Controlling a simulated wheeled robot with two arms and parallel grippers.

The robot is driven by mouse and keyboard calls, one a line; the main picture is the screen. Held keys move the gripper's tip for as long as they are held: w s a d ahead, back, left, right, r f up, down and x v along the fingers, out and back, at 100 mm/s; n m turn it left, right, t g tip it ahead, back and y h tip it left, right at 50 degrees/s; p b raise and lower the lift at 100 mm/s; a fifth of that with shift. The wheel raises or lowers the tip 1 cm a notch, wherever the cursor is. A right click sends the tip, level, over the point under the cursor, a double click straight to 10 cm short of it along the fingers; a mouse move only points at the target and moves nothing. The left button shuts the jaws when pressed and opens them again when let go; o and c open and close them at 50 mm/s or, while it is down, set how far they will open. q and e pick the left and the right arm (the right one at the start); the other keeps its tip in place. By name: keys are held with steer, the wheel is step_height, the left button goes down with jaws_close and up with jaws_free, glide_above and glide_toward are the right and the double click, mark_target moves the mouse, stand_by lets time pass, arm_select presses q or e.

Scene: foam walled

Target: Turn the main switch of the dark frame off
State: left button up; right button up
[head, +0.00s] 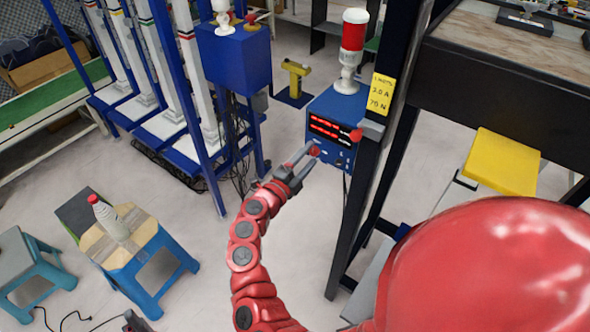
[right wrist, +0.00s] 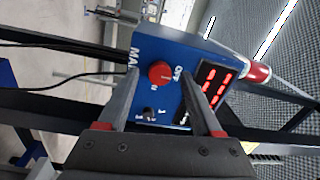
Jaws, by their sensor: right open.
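The main switch is a round red knob (head: 314,151) at the lower left of the blue control box (head: 337,112), which is mounted by the dark frame (head: 372,150). In the right wrist view the red knob (right wrist: 160,73) sits on the blue panel between lettering reading "MAI…" and "OFF". My right gripper (head: 301,158) is open, its fingers pointing at the knob. In the right wrist view its two fingers (right wrist: 163,80) stand on either side of the knob; I cannot tell whether they touch it.
A second red knob (head: 356,135) is on the dark post, below a yellow label (head: 381,94). A red lamp (head: 353,30) stands on the box. Blue racks (head: 190,80) stand left; stools (head: 150,265) stand lower left.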

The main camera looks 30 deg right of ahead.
steer(key=b+v, duration=0.4)
steer(key=v, duration=1.3)
